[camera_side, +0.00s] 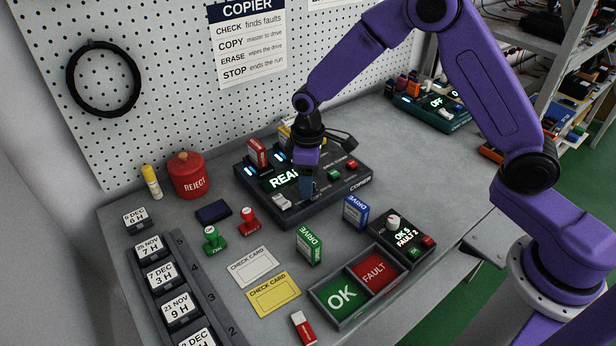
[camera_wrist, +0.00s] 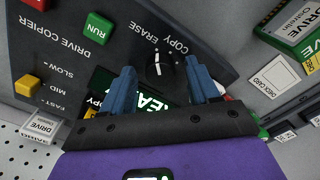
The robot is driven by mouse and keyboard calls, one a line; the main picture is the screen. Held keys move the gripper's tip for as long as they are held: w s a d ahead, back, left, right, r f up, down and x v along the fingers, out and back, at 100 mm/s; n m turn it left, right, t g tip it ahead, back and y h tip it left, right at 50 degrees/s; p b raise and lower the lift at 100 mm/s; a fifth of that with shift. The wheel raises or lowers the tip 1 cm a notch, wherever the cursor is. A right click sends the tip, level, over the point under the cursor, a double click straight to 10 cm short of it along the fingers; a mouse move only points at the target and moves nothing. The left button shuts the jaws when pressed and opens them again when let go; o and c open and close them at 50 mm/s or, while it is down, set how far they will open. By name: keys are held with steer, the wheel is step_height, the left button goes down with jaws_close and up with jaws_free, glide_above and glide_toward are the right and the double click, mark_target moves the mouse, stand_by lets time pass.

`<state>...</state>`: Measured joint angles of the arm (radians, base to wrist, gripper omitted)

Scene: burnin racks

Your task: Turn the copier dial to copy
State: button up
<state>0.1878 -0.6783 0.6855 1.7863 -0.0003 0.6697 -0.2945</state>
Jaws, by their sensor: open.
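The dark drive copier (camera_side: 318,205) sits on the bench below the pegboard, its lit screen (camera_side: 284,179) partly hidden by my gripper. In the wrist view the black dial (camera_wrist: 160,70) lies near the COPY and ERASE labels (camera_wrist: 165,38), which appear upside down. A small pale mark shows on the dial; I cannot tell which label it points to. My gripper (camera_wrist: 160,66) is open, its two blue fingers apart on either side of the dial. Whether they touch it is not clear. In the side view my gripper (camera_side: 307,188) is low over the copier and hides the dial.
A blue drive (camera_side: 355,211) and a green drive (camera_side: 309,247) stand in front. A red REJECT can (camera_side: 187,175) is left.

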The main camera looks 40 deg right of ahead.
steer(key=c, duration=1)
steer(key=shift+c, duration=0.2)
steer(key=shift+m, duration=0.3)
steer(key=m, duration=0.3)
steer(key=shift+m, duration=2.6)
steer(key=o, duration=1)
